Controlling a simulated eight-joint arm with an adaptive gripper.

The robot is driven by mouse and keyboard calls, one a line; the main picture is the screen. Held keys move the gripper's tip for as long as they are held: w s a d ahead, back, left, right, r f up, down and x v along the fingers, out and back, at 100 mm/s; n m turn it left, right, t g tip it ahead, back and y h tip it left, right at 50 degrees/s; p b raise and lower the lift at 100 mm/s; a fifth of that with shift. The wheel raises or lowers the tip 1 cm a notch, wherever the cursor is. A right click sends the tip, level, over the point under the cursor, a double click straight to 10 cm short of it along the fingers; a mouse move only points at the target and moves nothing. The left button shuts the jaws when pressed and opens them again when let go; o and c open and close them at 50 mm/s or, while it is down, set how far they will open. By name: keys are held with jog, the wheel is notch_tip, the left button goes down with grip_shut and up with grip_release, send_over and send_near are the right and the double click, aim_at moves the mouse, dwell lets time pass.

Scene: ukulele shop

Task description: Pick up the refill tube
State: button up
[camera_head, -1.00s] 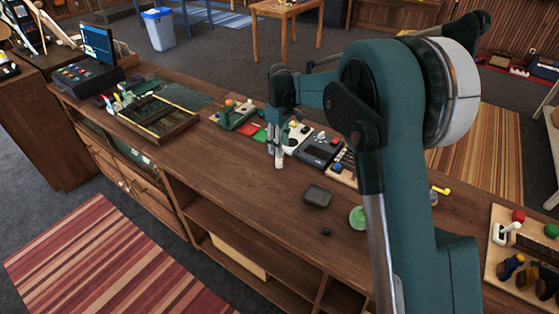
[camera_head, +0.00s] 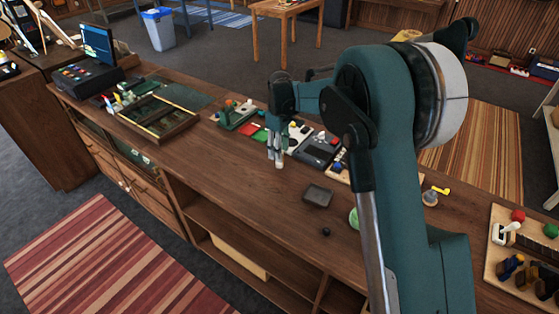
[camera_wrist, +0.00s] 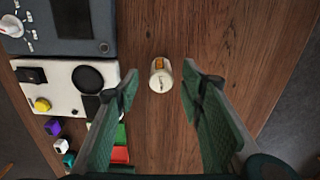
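The refill tube (camera_wrist: 160,76) is a small whitish cylinder with an orange-brown mark. It stands on the wooden counter, seen nearly from above in the wrist view. In the head view its pale lower part (camera_head: 280,164) shows below my fingers. My gripper (camera_wrist: 160,88) is open, with one green finger on each side of the tube and a visible gap on both sides. The head view shows my gripper (camera_head: 276,157) pointing down over the tube, hiding its upper part.
A white panel with knobs (camera_wrist: 62,88) and a dark grey device (camera_wrist: 78,45) lie close to the left finger in the wrist view. Small coloured cubes (camera_wrist: 52,127) lie nearby. A small dark tray (camera_head: 318,195) is on the counter; bare wood lies right of the tube in the wrist view.

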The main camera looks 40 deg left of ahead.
jog(key=shift+s+a+f, duration=0.1)
jog(key=shift+a+f, duration=0.05)
jog(key=shift+f, duration=2.4)
jog(key=shift+c, duration=0.7)
jog(key=c, duration=0.8)
